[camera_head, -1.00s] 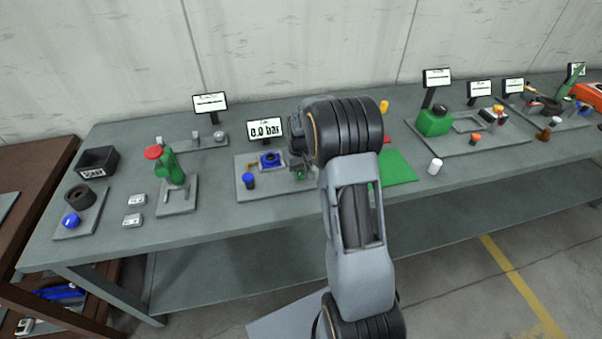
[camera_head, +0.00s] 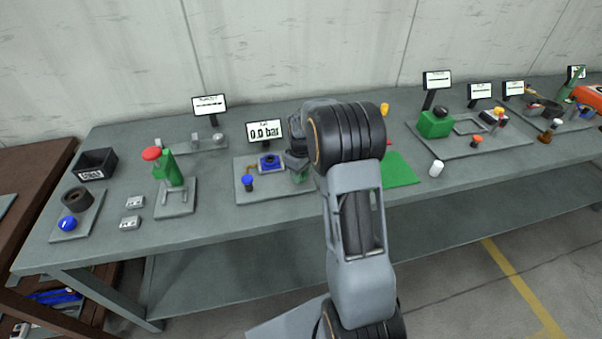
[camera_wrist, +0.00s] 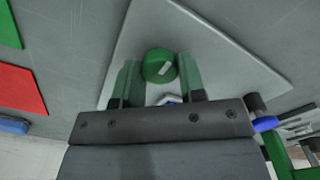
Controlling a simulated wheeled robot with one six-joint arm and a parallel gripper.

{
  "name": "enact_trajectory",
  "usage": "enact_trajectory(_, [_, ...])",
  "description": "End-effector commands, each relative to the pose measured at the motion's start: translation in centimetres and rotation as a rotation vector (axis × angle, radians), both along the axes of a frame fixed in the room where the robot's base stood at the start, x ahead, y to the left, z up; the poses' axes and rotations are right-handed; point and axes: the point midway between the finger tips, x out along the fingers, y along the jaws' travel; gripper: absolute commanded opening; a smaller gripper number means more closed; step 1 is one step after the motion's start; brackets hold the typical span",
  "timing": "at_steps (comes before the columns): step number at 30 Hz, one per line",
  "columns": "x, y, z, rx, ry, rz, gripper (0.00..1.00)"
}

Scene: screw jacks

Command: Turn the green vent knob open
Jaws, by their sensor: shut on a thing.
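In the head view my arm hides most of the knob; a bit of green (camera_head: 300,175) shows below my gripper. The display (camera_head: 264,131) behind the plate reads 0.0 bar.
A blue knob (camera_head: 248,183) and a blue part (camera_head: 270,162) stand left of my gripper on the same plate. A green mat (camera_head: 400,171) lies to the right. A green device with a red top (camera_head: 151,154) stands further left.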

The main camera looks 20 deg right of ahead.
Motion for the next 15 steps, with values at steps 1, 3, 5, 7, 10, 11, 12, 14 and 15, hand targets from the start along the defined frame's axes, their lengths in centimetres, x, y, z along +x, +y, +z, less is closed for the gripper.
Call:
enact_trajectory(1, [-0.01, 0.02, 0.02, 0.000, 0.000, 0.004, 0.14])
enact_trajectory(3, [-0.01, 0.02, 0.02, 0.000, 0.000, 0.004, 0.14])
enact_trajectory(5, [-0.01, 0.03, 0.02, 0.000, 0.000, 0.004, 0.14])
enact_trajectory(7, [-0.01, 0.03, 0.02, 0.000, 0.000, 0.004, 0.14])
enact_trajectory(10, [-0.01, 0.03, 0.02, 0.000, 0.000, 0.004, 0.14])
enact_trajectory(11, [-0.01, 0.03, 0.02, 0.000, 0.000, 0.004, 0.40])
enact_trajectory(12, [-0.01, 0.03, 0.02, 0.000, 0.000, 0.004, 0.44])
enact_trajectory(14, [-0.01, 0.03, 0.02, 0.000, 0.000, 0.004, 0.50])
enact_trajectory(15, [0.00, 0.02, 0.02, 0.000, 0.000, 0.003, 0.54])
